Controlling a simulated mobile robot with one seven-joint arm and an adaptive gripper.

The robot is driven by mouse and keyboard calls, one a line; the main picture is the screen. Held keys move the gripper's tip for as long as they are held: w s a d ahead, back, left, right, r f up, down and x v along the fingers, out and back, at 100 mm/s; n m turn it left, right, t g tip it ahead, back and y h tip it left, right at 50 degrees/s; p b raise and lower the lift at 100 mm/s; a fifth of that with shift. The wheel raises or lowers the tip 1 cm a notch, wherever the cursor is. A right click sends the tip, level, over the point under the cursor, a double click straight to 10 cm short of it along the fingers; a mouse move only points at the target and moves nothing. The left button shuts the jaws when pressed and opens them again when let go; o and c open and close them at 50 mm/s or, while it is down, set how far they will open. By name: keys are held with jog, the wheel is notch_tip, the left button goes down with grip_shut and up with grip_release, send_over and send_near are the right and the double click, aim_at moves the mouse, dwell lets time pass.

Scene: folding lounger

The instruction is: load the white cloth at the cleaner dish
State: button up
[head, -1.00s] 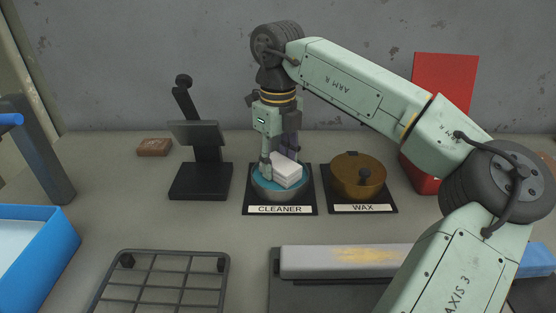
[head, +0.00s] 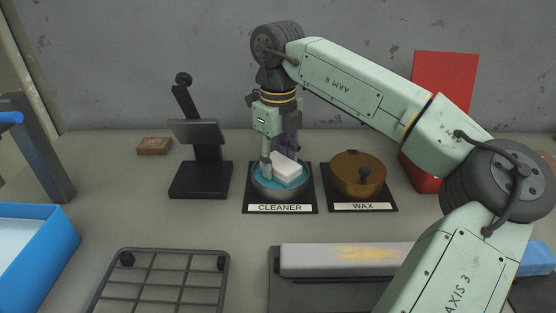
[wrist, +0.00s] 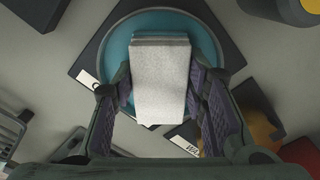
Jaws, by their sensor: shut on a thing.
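The white cloth (head: 287,169) is a folded, layered block. It also fills the middle of the wrist view (wrist: 160,85). My gripper (head: 279,166) points down and is shut on the cloth, with a finger on each side of it in the wrist view (wrist: 165,92). The cleaner dish (head: 264,191) is a round grey dish with blue content, on a black base labelled CLEANER. The cloth is at the blue content, inside the dish's outline. The cloth's underside is hidden, so how deep it sits I cannot tell.
A brown lidded wax pot (head: 359,176) stands close right of the dish. A black stand (head: 200,165) is to the left. A red panel (head: 443,95) stands behind my arm. A wire rack (head: 160,283), a blue tray (head: 50,245) and a long grey bar (head: 340,260) lie in front.

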jog(key=shift+r+p, duration=2.75)
jog(key=shift+r, duration=0.8)
jog(key=shift+f, duration=0.1)
jog(key=shift+f+b, duration=0.4)
jog(key=shift+b, duration=0.1)
